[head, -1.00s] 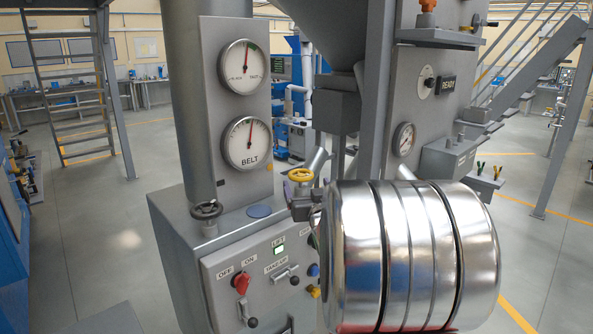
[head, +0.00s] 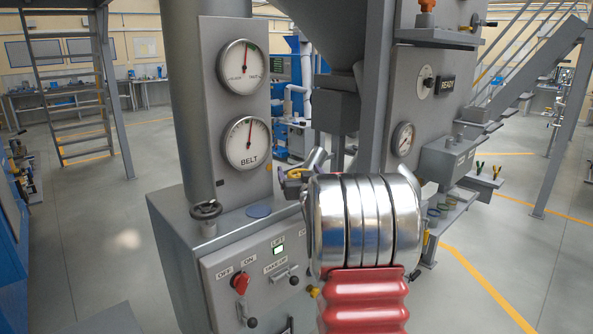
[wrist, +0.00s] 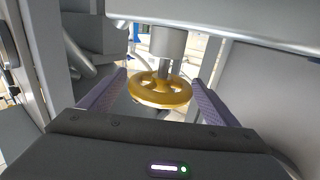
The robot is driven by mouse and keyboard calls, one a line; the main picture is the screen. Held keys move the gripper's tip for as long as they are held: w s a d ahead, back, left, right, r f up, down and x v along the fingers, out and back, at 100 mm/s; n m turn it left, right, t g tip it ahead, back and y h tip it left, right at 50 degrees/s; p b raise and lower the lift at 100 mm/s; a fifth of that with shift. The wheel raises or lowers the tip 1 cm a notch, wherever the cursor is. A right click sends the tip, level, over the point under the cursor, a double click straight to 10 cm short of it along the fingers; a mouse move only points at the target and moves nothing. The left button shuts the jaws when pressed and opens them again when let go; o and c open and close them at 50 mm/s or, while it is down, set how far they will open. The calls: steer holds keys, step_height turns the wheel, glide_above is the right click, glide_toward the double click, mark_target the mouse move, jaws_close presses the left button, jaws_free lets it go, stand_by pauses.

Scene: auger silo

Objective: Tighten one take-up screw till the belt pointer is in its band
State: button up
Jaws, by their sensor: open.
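The belt gauge (head: 247,143), a white dial marked BELT, faces me on the grey column; its red pointer stands just right of upright, and I cannot make out its band. A yellow handwheel (wrist: 160,92) on a grey shaft shows in the wrist view, between the purple-padded fingers of my gripper (wrist: 158,82). The fingers are open with gaps on both sides of the wheel. In the head view the handwheel (head: 297,173) is mostly hidden behind my gripper and arm. A panel (head: 255,280) labelled TAKE-UP stands left of my arm.
A second dial (head: 242,67) sits above the belt gauge. A dark handwheel (head: 206,210) stands on the cabinet top. A grey post and silo frame stand close behind my gripper.

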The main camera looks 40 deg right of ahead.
steer(key=shift+x, duration=1.2)
steer(key=shift+c, duration=0.7)
steer(key=c, duration=0.9)
steer(key=shift+a, duration=0.2)
steer(key=shift+d, duration=0.1)
steer(key=shift+c, duration=0.2)
